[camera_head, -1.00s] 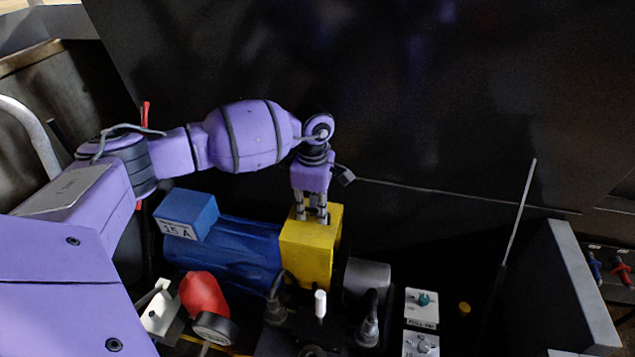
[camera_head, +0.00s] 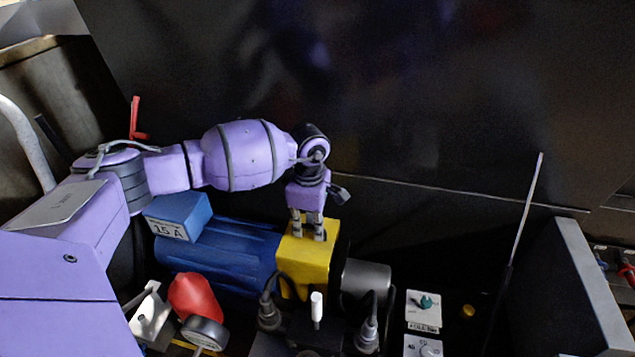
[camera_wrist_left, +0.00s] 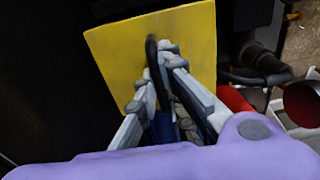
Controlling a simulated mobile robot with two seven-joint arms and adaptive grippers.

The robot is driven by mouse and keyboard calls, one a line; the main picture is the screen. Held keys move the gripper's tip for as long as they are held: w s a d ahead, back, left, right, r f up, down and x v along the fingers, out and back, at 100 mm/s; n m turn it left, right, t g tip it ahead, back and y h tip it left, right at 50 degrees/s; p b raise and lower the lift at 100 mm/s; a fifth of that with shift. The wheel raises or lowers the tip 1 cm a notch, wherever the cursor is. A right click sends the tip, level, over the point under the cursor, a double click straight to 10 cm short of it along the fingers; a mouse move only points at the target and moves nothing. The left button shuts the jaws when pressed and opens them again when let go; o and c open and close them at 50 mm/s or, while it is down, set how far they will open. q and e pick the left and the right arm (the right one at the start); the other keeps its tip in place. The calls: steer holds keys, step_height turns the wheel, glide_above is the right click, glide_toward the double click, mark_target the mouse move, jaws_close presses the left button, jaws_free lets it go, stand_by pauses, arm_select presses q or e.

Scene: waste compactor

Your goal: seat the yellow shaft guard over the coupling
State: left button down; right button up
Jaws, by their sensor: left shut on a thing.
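The yellow shaft guard (camera_head: 308,262) is a box-shaped cover between the blue motor (camera_head: 225,258) and a grey cylinder (camera_head: 366,283). My left gripper (camera_head: 307,236) comes down on its top from above and is shut on it. In the left wrist view the guard's flat yellow face (camera_wrist_left: 120,62) lies beyond my closed fingers (camera_wrist_left: 160,62). The coupling is hidden, apparently behind or under the guard. I cannot tell whether the guard rests fully down. My right gripper is not in view.
A blue box marked 15 A (camera_head: 178,217) sits on the motor. In front are a red rounded part (camera_head: 194,296), a round gauge (camera_head: 205,333), a white-tipped lever (camera_head: 317,308) and cabled connectors (camera_head: 368,333). Switch panels (camera_head: 424,310) and a thin rod (camera_head: 525,210) stand right. A dark wall is behind.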

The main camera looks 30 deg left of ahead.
mark_target(310, 237)
arm_select(q)
steer(key=shift+f+b, duration=0.55)
steer(key=shift+f, duration=0.6)
steer(key=shift+f+b, duration=0.65)
steer(key=shift+f, duration=0.45)
steer(key=shift+w+f+b, duration=0.1)
steer(key=shift+f+b, duration=0.95)
steer(key=shift+f, duration=0.7)
